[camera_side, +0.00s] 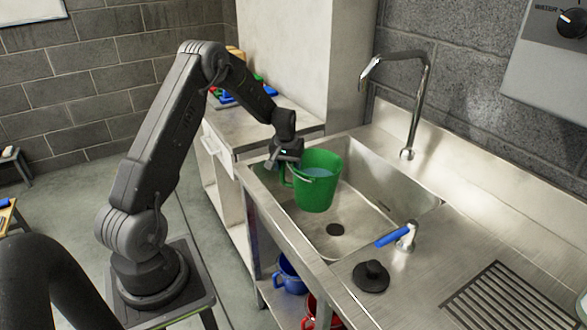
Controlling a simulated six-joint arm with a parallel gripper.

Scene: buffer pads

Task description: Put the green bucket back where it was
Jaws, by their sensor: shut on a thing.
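A green bucket (316,189) hangs upright over the left part of the steel sink, with light blue water visible inside it. My gripper (286,163) is at the bucket's left side and is shut on it, by the handle side near the rim. The fingertips are small and partly hidden by the bucket, so the exact grip is hard to see. The bucket appears to be held above the sink floor.
The sink (377,222) has a dark drain, and a tall faucet (424,95) rises behind it. A blue-handled lever (394,237) and a black plug (371,276) are on the counter. A blue bucket (290,275) and a red bucket (318,312) stand on the shelf below.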

